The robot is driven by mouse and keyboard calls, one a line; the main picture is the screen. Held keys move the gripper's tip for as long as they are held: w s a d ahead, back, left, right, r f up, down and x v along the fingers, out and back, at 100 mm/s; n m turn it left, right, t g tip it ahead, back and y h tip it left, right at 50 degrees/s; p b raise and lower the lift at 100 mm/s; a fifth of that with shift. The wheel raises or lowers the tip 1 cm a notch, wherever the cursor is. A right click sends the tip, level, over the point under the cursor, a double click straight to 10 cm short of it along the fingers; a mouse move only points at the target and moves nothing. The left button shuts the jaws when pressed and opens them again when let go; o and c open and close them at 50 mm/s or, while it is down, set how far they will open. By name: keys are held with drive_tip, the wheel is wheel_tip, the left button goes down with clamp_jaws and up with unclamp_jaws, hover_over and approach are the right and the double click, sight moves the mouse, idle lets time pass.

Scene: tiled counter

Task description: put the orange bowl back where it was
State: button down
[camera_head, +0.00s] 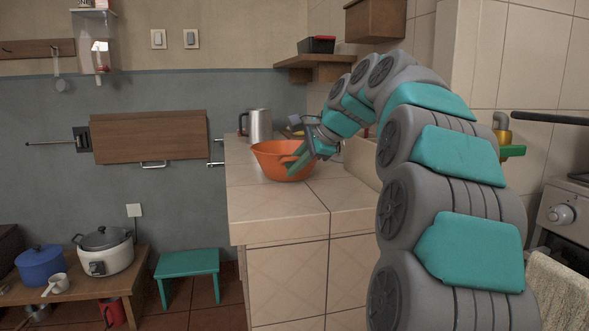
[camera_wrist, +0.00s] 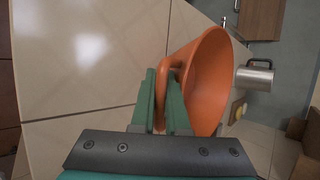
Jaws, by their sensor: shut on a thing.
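The orange bowl (camera_head: 274,160) is on or just above the tiled counter, near its back part. It is upright in the head view. In the wrist view the orange bowl (camera_wrist: 209,82) fills the middle right, with its handle toward me. My gripper (camera_head: 298,163) reaches it from the right. In the wrist view my gripper (camera_wrist: 167,88) has its green fingers on either side of the bowl's handle, shut on it. I cannot tell whether the bowl's base touches the counter.
A metal kettle (camera_head: 257,126) stands behind the bowl; it also shows in the wrist view (camera_wrist: 255,77). The counter (camera_head: 277,211) is clear in front of the bowl. A wooden shelf (camera_head: 313,61) hangs above right. A green stool (camera_head: 188,263) stands at lower left.

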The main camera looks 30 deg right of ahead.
drive_tip(key=shift+f, duration=0.35)
drive_tip(key=c, duration=0.9)
unclamp_jaws()
